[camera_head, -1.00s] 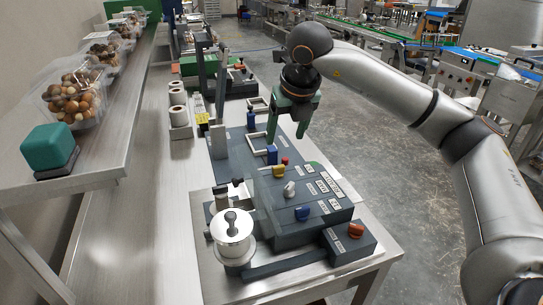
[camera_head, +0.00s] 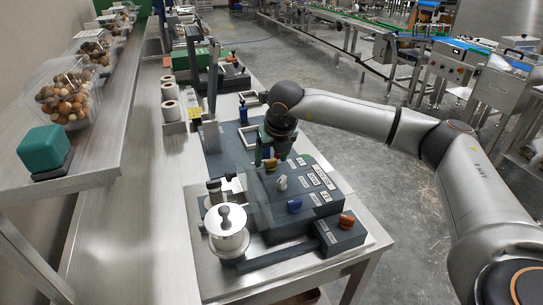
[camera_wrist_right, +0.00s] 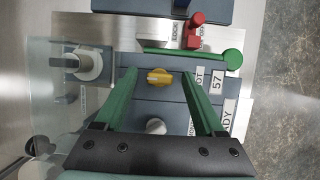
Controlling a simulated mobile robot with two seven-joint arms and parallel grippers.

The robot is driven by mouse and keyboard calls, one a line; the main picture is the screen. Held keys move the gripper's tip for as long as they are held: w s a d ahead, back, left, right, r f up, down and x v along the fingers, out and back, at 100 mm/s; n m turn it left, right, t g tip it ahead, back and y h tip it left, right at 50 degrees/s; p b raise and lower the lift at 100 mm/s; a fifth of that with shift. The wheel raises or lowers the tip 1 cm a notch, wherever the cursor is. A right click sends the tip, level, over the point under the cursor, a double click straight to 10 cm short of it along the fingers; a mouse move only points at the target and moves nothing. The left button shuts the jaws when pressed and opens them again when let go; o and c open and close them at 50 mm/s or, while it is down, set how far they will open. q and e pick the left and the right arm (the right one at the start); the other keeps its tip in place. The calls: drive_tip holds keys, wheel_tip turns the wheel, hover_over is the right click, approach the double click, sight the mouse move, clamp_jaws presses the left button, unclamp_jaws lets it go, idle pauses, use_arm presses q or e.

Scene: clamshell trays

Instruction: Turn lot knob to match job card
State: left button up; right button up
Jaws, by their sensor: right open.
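My right gripper (camera_head: 271,153) points down over the far end of the dark control panel (camera_head: 309,207). In the right wrist view its green fingers (camera_wrist_right: 158,80) are open, one on each side of a yellow knob (camera_wrist_right: 158,77), with gaps to it. Beside this knob is a partly hidden label ending in "OT" and a plate reading 57 (camera_wrist_right: 217,81). The yellow knob is partly hidden in the head view (camera_head: 271,165). A white knob (camera_head: 281,183) and a blue knob (camera_head: 294,206) follow nearer. I cannot make out a job card. My left gripper is out of view.
An orange-red knob (camera_head: 346,221) sits on a low box at the near right. A red lever (camera_wrist_right: 194,30) and round green part (camera_wrist_right: 232,58) lie beyond the fingers. A shelf (camera_head: 100,165) runs along the left.

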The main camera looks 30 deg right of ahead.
clamp_jaws()
idle(0.5)
drive_tip(key=shift+n, duration=0.3)
drive_tip(key=shift+d+f+n+y+b, duration=0.1)
drive_tip(key=shift+n+y+b, duration=0.3)
drive_tip(key=shift+n, duration=0.2)
drive_tip(key=shift+n+y, duration=0.3)
drive_tip(key=shift+n, duration=0.4)
drive_tip(key=shift+d+n+y, duration=0.1)
drive_tip(key=shift+n+y, duration=0.8)
drive_tip(key=shift+n, duration=1.4)
